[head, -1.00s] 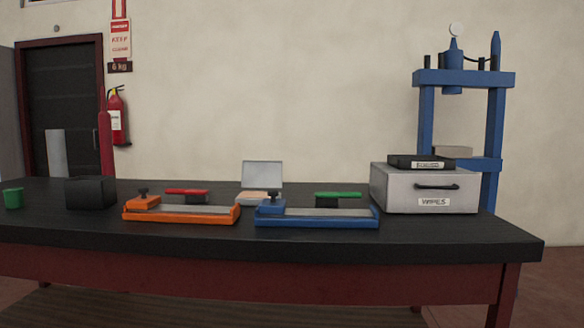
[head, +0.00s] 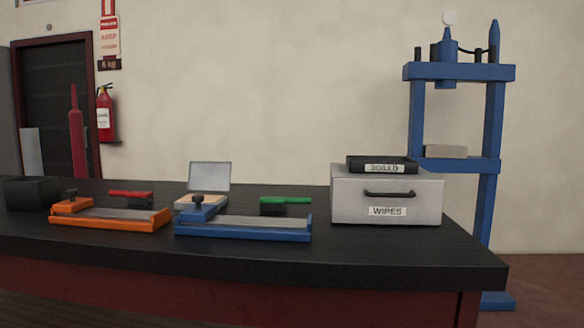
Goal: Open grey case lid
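A light grey case (head: 347,203) stands at the right end of the black workbench in the head view. It is box-shaped, with a black handle (head: 390,195) and a "WIPES" label on its front. Its top looks closed. A black tray (head: 381,160) with a "SOILED" label sits on top of it. A smaller box (head: 201,203) with its pale grey lid (head: 210,177) raised stands at the back middle of the bench. Neither of my grippers shows in the head view.
The black workbench (head: 300,257) holds an orange fixture (head: 120,222), a blue fixture (head: 245,232), a red-handled tool (head: 130,194), a green-handled tool (head: 285,201) and a black box (head: 32,193). A blue press frame (head: 485,200) stands behind the bench's right end.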

